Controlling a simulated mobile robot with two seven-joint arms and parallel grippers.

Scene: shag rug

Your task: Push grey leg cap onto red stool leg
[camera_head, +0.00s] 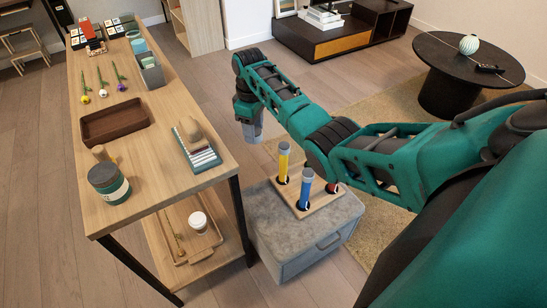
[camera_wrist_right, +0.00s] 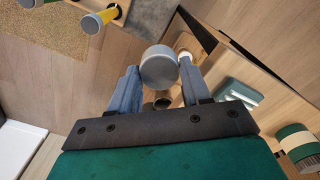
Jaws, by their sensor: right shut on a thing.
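The stool's wooden seat (camera_head: 318,202) lies on a grey upholstered box, legs upward. The yellow leg (camera_head: 283,165) and the blue leg (camera_head: 304,188) carry grey caps. The red leg (camera_head: 333,187) is mostly hidden behind my right arm; its top cannot be seen. My right gripper (camera_head: 250,128) points down, behind and left of the stool, apart from it. In the right wrist view, its fingers (camera_wrist_right: 158,82) are shut on a round grey leg cap (camera_wrist_right: 159,67). The yellow leg's cap (camera_wrist_right: 92,23) shows at upper left there. My left gripper is out of view.
The grey box (camera_head: 285,235) stands beside a wooden table (camera_head: 150,175) holding a brown tray (camera_head: 114,123), a green-black jar (camera_head: 108,184) and books (camera_head: 197,150). A white cup (camera_head: 198,222) sits on its lower shelf. A black round table (camera_head: 455,62) is at far right.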

